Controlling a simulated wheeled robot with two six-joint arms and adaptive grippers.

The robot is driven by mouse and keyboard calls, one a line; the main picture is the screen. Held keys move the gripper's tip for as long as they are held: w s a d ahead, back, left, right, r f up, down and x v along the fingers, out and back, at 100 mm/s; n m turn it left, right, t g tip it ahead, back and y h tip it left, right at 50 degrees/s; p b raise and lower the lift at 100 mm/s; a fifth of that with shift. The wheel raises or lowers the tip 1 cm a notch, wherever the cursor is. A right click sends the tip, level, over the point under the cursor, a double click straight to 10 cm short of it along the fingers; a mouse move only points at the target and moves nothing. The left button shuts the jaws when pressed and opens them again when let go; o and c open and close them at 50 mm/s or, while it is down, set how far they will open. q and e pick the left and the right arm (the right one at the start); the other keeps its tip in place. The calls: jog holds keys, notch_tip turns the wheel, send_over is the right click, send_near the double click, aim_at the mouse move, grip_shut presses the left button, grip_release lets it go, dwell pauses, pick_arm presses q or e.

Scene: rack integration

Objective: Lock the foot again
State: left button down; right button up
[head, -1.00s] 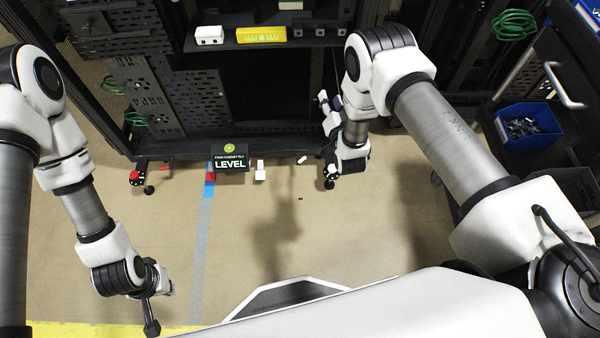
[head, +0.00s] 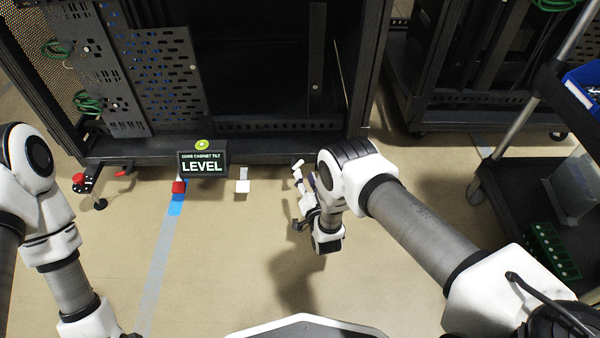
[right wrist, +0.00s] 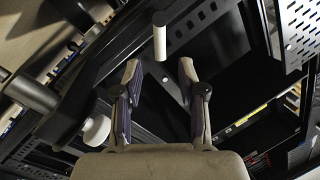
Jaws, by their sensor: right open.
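The black rack cabinet (head: 250,152) stands at the back. Its left foot (head: 100,204) shows with a red knob (head: 78,179) and a short red lever (head: 122,172). At its right front corner a small white lever (head: 297,171) sticks out. My right gripper (head: 301,190) is just in front of this lever. In the right wrist view my right gripper (right wrist: 158,68) is open, and the lever's white cylindrical end (right wrist: 159,36) stands beyond and between the fingertips, apparently untouched. A white round knob (right wrist: 96,130) lies beside the left finger. My arm hides the right foot in the head view. My left gripper is out of view.
A dark cart (head: 510,195) is at the right. The floor in front is clear.

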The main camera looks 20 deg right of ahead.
aim_at(301, 164)
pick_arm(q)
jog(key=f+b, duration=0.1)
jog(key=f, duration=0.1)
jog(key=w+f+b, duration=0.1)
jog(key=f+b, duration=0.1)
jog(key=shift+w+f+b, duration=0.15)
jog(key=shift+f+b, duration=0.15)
pick_arm(e)
jog(key=w, duration=0.6)
jog(key=shift+d+f, duration=0.15)
jog(key=shift+d, duration=0.05)
jog(key=shift+w, duration=0.25)
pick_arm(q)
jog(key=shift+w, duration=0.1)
pick_arm(e)
jog(key=shift+r, duration=0.2)
grip_shut()
